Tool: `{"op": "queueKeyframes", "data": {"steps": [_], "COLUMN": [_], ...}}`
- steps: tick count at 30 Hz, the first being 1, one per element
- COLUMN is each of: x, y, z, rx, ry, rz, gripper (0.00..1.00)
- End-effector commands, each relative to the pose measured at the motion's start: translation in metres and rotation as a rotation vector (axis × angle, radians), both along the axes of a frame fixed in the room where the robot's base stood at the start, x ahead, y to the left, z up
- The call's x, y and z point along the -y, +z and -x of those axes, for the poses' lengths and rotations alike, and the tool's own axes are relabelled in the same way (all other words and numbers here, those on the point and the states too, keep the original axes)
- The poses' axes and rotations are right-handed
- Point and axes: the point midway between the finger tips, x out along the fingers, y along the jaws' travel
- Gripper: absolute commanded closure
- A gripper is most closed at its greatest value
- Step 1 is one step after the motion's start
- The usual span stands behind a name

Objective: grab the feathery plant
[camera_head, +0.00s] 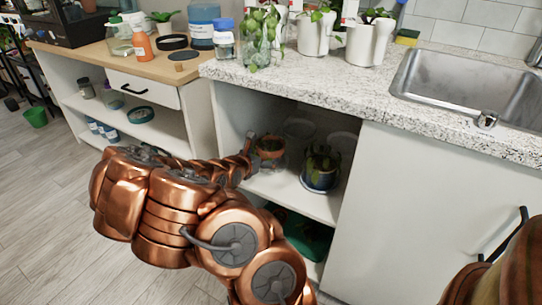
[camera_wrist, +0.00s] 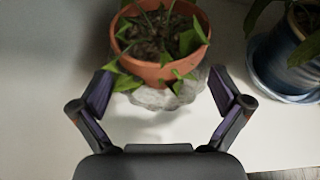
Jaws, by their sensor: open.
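A plant with pointed green leaves in a terracotta pot (camera_wrist: 150,68) is straight ahead in the wrist view. It stands on the white cabinet shelf, and a clear, crumpled-looking base shows under the pot. In the head view the terracotta pot (camera_head: 270,153) is inside the open cabinet. My gripper (camera_wrist: 162,80) is open and empty, with its fingertips on either side of the pot's lower part and apart from it. In the head view my gripper (camera_head: 247,160) is at the cabinet opening, partly hidden by my arm. I cannot tell which plant is the feathery one.
A blue pot (camera_wrist: 275,65) with a leafy plant stands close at right on the same shelf (camera_head: 318,207). Potted plants, including one in a white pot (camera_head: 362,48), stand on the granite counter (camera_head: 300,75) above. A cabinet wall bounds the right side.

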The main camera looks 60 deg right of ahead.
Motion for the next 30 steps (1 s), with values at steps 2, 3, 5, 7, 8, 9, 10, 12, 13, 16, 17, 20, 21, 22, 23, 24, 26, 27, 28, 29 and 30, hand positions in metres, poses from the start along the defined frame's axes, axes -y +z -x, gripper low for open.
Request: {"op": "queueKeyframes", "data": {"steps": [2,3,5,7,8,9,10,12,13,16,17,20,21,22,23,24,26,27,28,29,30], "x": [0.004,0.005,0.008,0.013,0.015,0.019,0.022,0.030,0.033,0.042,0.044,0.050,0.051,0.052,0.052,0.053,0.053,0.053,0.053,0.053,0.053], "y": [-0.002,-0.003,-0.004,-0.006,-0.007,-0.009,-0.011,-0.013,-0.014,-0.018,-0.018,-0.020,-0.020,-0.020,-0.020,-0.020,-0.020,-0.020,-0.020,-0.020,-0.020], "z": [0.000,0.000,0.000,0.001,0.001,0.001,0.002,0.001,0.001,-0.001,-0.001,-0.001,-0.001,-0.001,-0.001,-0.001,-0.001,-0.001,-0.001,-0.001,-0.001], "rx": [0.001,0.001,0.001,0.001,0.000,-0.001,0.000,0.001,0.000,0.004,0.004,0.003,0.003,0.002,0.002,0.002,0.001,0.001,0.001,0.001,0.002], "ry": [-0.001,-0.001,-0.002,-0.004,-0.003,-0.004,-0.005,-0.006,-0.004,-0.005,-0.004,-0.002,-0.002,-0.002,-0.002,-0.002,-0.001,-0.001,-0.001,-0.001,-0.002], "rz": [0.000,0.000,0.000,-0.001,-0.001,-0.001,-0.001,0.000,0.000,0.001,0.002,0.003,0.003,0.003,0.003,0.003,0.003,0.003,0.003,0.003,0.003], "gripper": [0.00,0.00,0.00,0.00,0.00,0.00,0.00,0.00,0.00,0.00,0.00,0.00,0.00,0.00,0.00,0.00,0.00,0.00,0.00,0.00,0.01]}}
